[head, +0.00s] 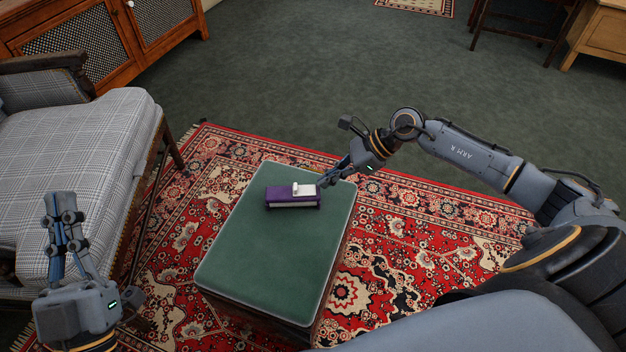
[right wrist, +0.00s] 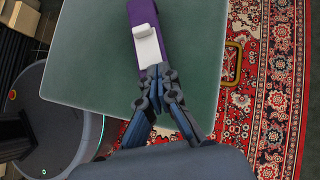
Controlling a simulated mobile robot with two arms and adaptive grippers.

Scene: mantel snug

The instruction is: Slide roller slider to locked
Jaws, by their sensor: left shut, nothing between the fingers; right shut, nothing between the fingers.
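The roller slider is a purple block (head: 281,195) with a white sliding part (head: 303,190) on top. It lies on the green-topped ottoman (head: 260,250). In the head view the white part is at the right end of the block. The right wrist view also shows the purple body (right wrist: 140,12) and the white part (right wrist: 148,45). My right gripper (head: 323,182) is shut and empty, its tips close by the white end; I cannot tell whether they touch it. My left gripper (head: 62,200) is shut and empty, beside the armchair, away from the slider.
A plaid armchair (head: 75,130) stands at the left. The ottoman stands on a red patterned rug (head: 400,230). A wooden cabinet (head: 100,45) is at the back left and a desk (head: 600,35) at the back right. The ottoman top around the slider is clear.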

